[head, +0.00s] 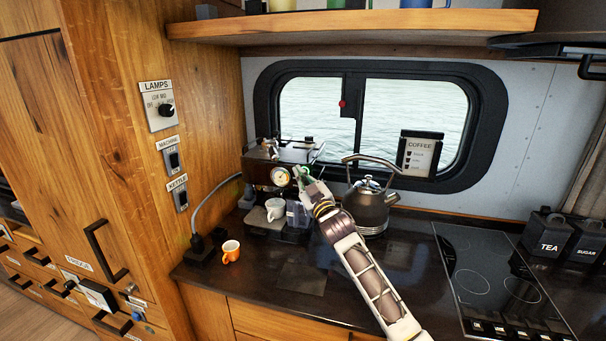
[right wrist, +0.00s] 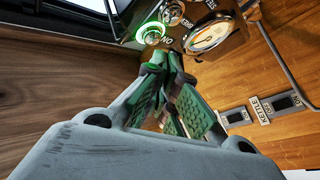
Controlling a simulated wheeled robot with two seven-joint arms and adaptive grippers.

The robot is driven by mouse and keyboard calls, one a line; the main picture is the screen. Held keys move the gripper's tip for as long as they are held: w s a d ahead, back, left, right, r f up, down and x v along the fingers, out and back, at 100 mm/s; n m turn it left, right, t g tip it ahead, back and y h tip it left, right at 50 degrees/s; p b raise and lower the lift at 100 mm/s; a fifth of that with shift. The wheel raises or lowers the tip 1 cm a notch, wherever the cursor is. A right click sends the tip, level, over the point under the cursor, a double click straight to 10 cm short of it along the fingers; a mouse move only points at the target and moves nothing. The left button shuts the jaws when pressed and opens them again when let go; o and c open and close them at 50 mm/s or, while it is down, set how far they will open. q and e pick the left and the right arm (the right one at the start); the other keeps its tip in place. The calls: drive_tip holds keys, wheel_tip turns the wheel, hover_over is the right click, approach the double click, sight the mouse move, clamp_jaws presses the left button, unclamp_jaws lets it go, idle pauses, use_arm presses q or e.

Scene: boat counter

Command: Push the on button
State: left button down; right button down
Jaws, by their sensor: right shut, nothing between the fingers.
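The coffee machine (head: 257,176) stands on the dark counter below the window, with a round gauge (head: 279,176) on its front. In the right wrist view the on button (right wrist: 152,33) is a round knob with a glowing green ring, beside an ON label; the gauge (right wrist: 208,36) is to its right. My right gripper (head: 303,178) is shut and empty at the machine's front, right of the gauge. In the right wrist view its green-padded fingers (right wrist: 166,62) end just below the button; I cannot tell whether they touch it. My left gripper is not in view.
A white cup (head: 275,209) sits on the machine under the gauge. A kettle (head: 371,209) stands close to the right of my right gripper. The hob (head: 487,284) is at the right.

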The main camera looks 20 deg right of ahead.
drive_tip(key=shift+w+d, duration=0.35)
drive_tip(key=shift+w, duration=0.15)
idle(1.2)
drive_tip(key=shift+s+a, duration=0.1)
drive_tip(key=shift+s+a+p, duration=0.25)
drive_tip(key=shift+s+p, duration=0.1)
drive_tip(key=shift+s, duration=0.1)
idle(0.4)
drive_tip(key=s+a, duration=0.3)
drive_tip(key=s, duration=0.2)
drive_tip(key=shift+a+p, duration=0.2)
drive_tip(key=shift+p, duration=0.25)
